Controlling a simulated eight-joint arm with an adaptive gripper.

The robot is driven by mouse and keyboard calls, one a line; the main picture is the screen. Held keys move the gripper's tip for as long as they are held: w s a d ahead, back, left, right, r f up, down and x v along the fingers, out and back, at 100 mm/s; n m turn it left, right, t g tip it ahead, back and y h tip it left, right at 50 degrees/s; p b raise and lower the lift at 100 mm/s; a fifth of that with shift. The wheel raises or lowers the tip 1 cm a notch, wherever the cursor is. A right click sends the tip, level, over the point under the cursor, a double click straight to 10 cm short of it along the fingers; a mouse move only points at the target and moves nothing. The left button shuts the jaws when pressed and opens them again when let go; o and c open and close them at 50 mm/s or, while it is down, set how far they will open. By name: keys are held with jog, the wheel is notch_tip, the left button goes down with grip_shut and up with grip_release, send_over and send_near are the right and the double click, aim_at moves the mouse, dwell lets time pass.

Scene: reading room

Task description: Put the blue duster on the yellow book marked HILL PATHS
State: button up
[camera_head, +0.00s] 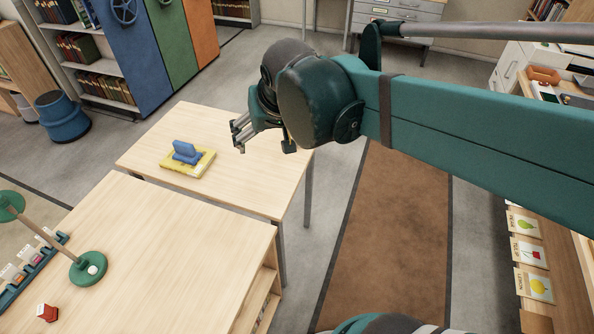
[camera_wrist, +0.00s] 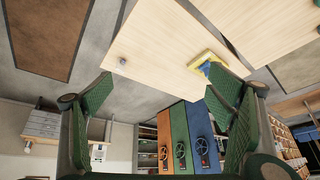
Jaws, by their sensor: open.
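The yellow book (camera_head: 203,166) lies flat on the far pale wooden table (camera_head: 247,185); its title is too small to read. The blue duster (camera_head: 186,152) rests on top of the book. In the wrist view the book (camera_wrist: 212,56) and duster (camera_wrist: 205,68) show near the right finger, which hides part of them. My gripper (camera_head: 264,141) is raised above the table, to the right of the book and apart from it. In the wrist view its green-padded fingers (camera_wrist: 161,88) are wide apart with nothing between them.
A nearer table (camera_head: 180,250) carries a green-based lamp (camera_head: 88,267), a small red object (camera_head: 47,312) and a teal rack (camera_head: 30,272). A small grey object (camera_wrist: 122,61) sits at the far table's edge. Coloured cabinets (camera_head: 140,50) stand behind.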

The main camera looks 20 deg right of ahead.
jog(key=s+d+f+n+t, duration=0.1)
jog(key=s+f, duration=0.3)
jog(key=s, duration=0.7)
jog(key=shift+d+n, duration=0.4)
jog(key=shift+d, duration=0.4)
